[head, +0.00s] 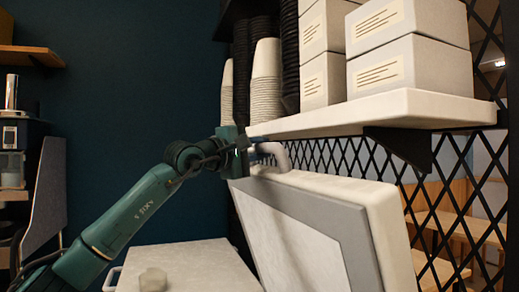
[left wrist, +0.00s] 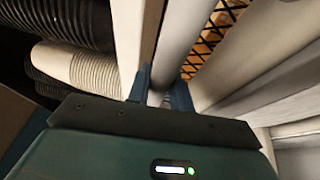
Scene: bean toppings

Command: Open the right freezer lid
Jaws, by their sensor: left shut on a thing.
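The right freezer lid (head: 330,230) is raised and stands steeply tilted near the black lattice, its grey-framed underside facing left. Its pale handle (head: 279,156) sticks out at the top edge. My left gripper (head: 252,148) is at this handle, just under the shelf, and is shut on it. In the left wrist view the two blue fingers (left wrist: 160,88) sit on either side of a pale bar; their contact is partly hidden. My right gripper is in neither view.
A white shelf (head: 390,112) with boxes (head: 410,75) and stacked cups (head: 266,85) is right above my left gripper. The black lattice (head: 455,200) stands behind the lid. Another white lid (head: 190,262) lies flat at the lower left.

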